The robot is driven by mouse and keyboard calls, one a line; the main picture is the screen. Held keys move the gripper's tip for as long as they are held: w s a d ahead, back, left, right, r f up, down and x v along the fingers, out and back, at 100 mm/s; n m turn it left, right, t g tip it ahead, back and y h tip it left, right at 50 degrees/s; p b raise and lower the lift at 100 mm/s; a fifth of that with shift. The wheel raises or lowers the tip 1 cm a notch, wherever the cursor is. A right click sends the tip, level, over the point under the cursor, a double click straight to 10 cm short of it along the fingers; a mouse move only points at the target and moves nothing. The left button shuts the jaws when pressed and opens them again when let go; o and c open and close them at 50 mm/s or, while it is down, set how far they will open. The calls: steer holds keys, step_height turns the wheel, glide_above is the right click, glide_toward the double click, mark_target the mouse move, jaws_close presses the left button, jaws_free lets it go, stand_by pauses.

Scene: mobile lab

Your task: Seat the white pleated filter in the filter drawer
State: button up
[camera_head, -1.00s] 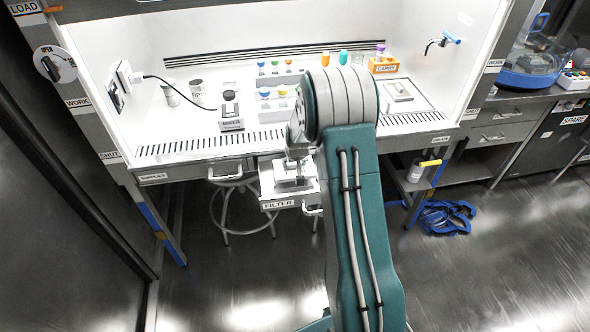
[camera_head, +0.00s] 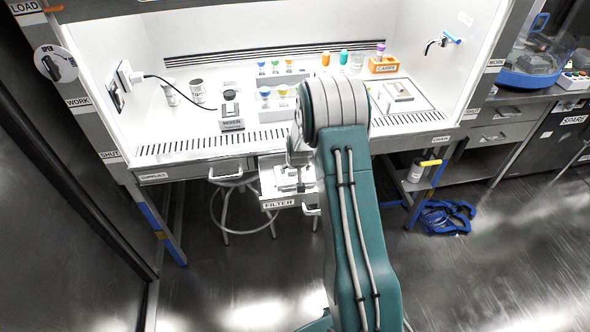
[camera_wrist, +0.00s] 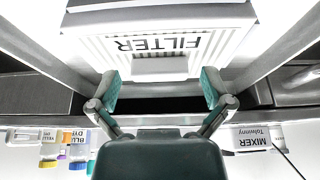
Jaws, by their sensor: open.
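The white pleated filter (camera_wrist: 122,50) shows large in the wrist view, with an upside-down FILTER label and a pale tab at its near edge. It lies between the side walls of the open filter drawer (camera_wrist: 62,62); I cannot tell whether it is fully down. In the head view the drawer (camera_head: 278,204) is pulled out under the bench, with white material inside. My gripper (camera_wrist: 161,88) is open, its teal-padded fingers apart on either side of the tab with nothing gripped. In the head view my arm partly hides the gripper and the drawer.
The bench top above holds a mixer (camera_head: 231,117), several coloured-cap vials and an orange carry rack (camera_head: 384,66). A stool (camera_head: 228,205) stands left of the drawer. Blue coiled material (camera_head: 446,217) lies on the floor at right. Floor in front is clear.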

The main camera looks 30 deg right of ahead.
steer(key=shift+r, duration=0.1)
steer(key=s+a+r, duration=0.3)
steer(key=s+r, duration=0.2)
steer(key=r, duration=0.4)
steer(key=s+a+r+n, duration=0.1)
steer(key=s+a+r, duration=0.35)
steer(key=r, duration=0.45)
steer(key=s+a+r, duration=0.3)
steer(key=s+r, duration=0.2)
steer(key=r, duration=0.3)
steer(key=s+a+r+n, duration=0.1)
steer(key=s+a+r, duration=0.2)
steer(key=s, duration=0.6)
steer(key=s+a+r+n+t+y, duration=0.1)
steer(key=s+a+r, duration=0.2)
steer(key=s, duration=0.7)
steer(key=shift+s+a+r, duration=0.2)
steer(key=shift+s+a, duration=0.05)
steer(key=shift+d, duration=0.1)
